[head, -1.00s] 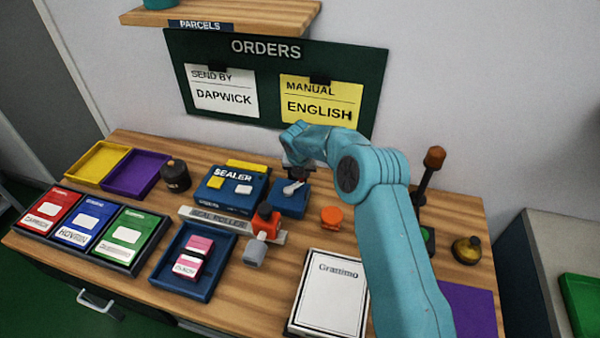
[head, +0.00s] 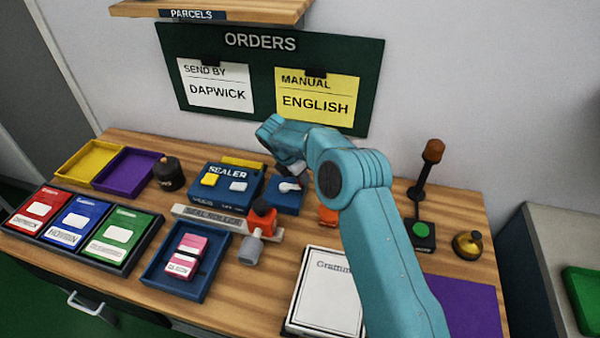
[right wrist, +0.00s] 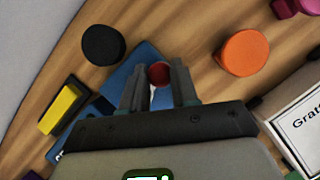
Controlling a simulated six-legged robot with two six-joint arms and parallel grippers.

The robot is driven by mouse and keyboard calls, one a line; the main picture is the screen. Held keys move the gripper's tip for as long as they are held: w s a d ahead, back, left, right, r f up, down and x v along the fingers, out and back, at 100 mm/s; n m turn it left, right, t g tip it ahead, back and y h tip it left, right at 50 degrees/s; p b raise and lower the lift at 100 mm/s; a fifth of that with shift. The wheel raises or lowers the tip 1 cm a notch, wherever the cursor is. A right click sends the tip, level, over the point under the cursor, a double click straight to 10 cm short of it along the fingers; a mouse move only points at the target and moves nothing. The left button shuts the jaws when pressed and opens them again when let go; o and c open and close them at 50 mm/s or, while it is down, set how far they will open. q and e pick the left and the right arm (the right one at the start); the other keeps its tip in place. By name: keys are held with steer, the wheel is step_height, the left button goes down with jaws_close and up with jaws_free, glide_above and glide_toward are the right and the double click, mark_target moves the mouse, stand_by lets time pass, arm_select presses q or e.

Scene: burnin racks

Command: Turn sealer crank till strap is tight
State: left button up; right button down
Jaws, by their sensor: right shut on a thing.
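The sealer (head: 226,184) is a dark blue box labelled SEALER on the bench. Beside it on the right is a smaller blue block (head: 283,202) with a pale crank lever (head: 289,186) on top. My right gripper (right wrist: 159,80) is shut on a round red knob (right wrist: 160,73), which shows between its fingertips in the right wrist view. In the head view my wrist hides most of the fingers above the block. A pink pack (head: 186,256) with a pale band sits in a blue tray (head: 152,272). I cannot tell how tight any strap is. My left gripper is out of view.
A seal roller (head: 212,219) with a red and grey part lies in front of the sealer. An orange disc (right wrist: 244,52) is close to my right gripper. A white Grattimo box (head: 322,290) lies at the front; a black upright lever (head: 424,175) stands at right.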

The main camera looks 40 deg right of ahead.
steer(key=shift+s+a+m, duration=0.1)
steer(key=shift+m, duration=0.2)
steer(key=c, duration=0.9)
jaws_free()
steer(key=shift+o, duration=0.2)
steer(key=v, duration=1.6)
steer(key=shift+r, duration=0.25)
